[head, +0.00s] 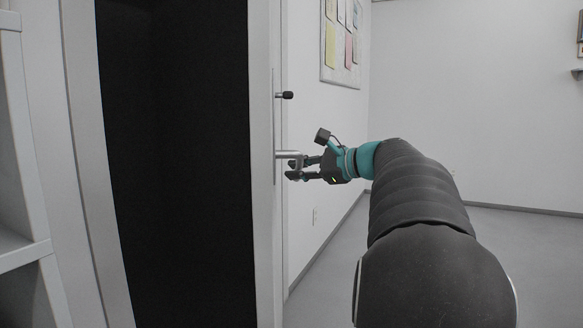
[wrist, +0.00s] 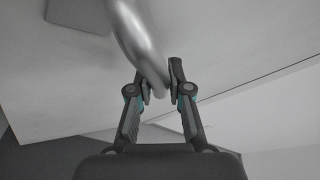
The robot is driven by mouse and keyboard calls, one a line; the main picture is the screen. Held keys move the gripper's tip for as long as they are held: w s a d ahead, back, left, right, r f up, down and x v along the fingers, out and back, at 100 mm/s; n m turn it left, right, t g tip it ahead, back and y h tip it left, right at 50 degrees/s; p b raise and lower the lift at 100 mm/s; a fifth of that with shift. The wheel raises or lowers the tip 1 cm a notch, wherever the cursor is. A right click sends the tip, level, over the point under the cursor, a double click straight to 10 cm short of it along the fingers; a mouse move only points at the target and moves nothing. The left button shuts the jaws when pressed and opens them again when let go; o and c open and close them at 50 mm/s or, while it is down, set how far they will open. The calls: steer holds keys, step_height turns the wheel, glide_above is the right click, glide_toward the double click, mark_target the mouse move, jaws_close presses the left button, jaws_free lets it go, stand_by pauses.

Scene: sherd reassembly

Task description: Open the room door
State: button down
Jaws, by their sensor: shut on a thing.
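The white room door (head: 264,235) stands ajar in the head view, seen nearly edge-on. A wide dark opening (head: 175,165) shows between it and the frame on the left. Its silver lever handle (head: 287,154) sticks out to the right. My gripper (head: 292,169) is at the handle, reaching in from the right. In the wrist view the curved metal handle (wrist: 135,32) comes down between the two fingers of my gripper (wrist: 160,84), which are shut on its end. The door's face (wrist: 225,45) fills much of that view.
A dark knob (head: 286,95) sits on the door above the handle. The pale door frame (head: 85,165) and a white shelf (head: 22,250) stand at the left. A notice board (head: 341,42) hangs on the wall behind. Grey floor (head: 535,250) is clear at the right.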

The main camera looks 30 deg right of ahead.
steer(key=shift+a+f, duration=0.15)
steer(key=c, duration=1.1)
jaws_free()
steer(key=shift+s, duration=0.1)
steer(key=v, duration=1.2)
